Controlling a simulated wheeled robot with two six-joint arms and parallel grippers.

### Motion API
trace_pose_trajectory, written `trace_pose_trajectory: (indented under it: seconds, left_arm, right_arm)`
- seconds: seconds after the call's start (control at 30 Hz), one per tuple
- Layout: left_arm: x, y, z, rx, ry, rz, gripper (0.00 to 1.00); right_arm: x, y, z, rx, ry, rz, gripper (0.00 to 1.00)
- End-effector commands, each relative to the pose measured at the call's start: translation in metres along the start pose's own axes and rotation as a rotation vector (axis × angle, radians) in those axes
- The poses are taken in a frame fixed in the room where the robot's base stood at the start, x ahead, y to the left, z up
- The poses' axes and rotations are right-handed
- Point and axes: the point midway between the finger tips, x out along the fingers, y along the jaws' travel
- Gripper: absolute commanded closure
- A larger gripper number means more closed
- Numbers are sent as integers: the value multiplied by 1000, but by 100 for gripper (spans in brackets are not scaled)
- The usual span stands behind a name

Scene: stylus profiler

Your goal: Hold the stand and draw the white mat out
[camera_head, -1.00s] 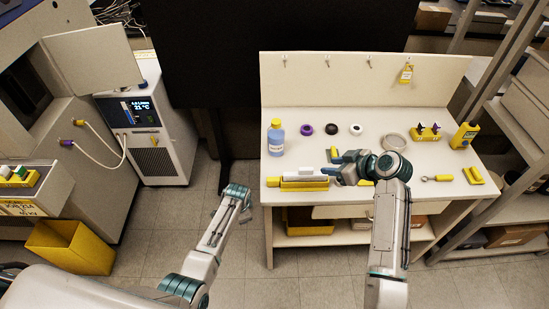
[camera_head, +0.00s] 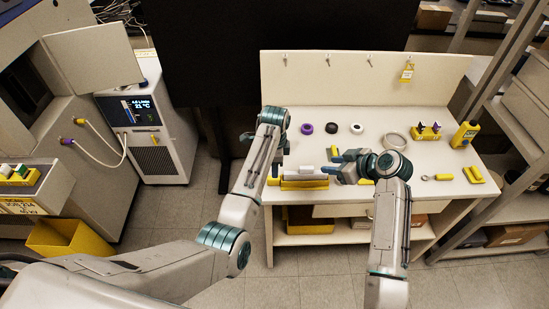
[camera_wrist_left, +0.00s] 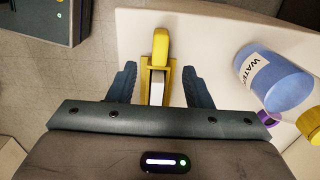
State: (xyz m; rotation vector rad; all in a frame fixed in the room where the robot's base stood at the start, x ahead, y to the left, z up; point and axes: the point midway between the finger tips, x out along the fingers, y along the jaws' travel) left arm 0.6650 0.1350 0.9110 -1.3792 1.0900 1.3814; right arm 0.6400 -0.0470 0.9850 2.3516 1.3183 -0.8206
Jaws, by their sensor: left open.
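The yellow stand (camera_head: 305,184) lies near the front left edge of the bench, with the white mat (camera_head: 306,170) in it. In the left wrist view the stand (camera_wrist_left: 160,45) is narrow and yellow, with the white mat (camera_wrist_left: 157,92) between its sides. My left gripper (camera_wrist_left: 162,80) is open, one finger on each side of the stand, with gaps showing; contact is not visible. In the head view its fingers are hidden by the arm. My right gripper (camera_head: 338,166) appears open, its fingers pointing left at the stand's right end.
Purple, black and white rings (camera_head: 331,128) and a round dish (camera_head: 395,141) lie farther back. The bench's front edge is close.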

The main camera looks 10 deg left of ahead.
Motion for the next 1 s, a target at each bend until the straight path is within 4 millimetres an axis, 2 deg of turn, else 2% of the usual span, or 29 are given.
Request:
trace_pose_trajectory:
  seconds: [0.2,0.4,0.57,0.8,0.83,1.0]
  left_arm:
    - [41,0,0,-1,-1,2,55]
    - [65,0,0,-1,1,0,55]
    - [73,0,0,-1,1,-1,55]
    - [74,0,0,-2,1,-1,55]
    - [74,0,0,-2,1,-2,56]
    - [74,0,0,-2,1,-1,90]
  right_arm:
    - [0,0,0,0,0,0,64]
    - [0,0,0,0,0,0,64]
    - [0,0,0,0,0,0,64]
    - [0,0,0,0,0,0,64]
    - [0,0,0,0,0,0,64]
    - [0,0,0,0,0,0,64]
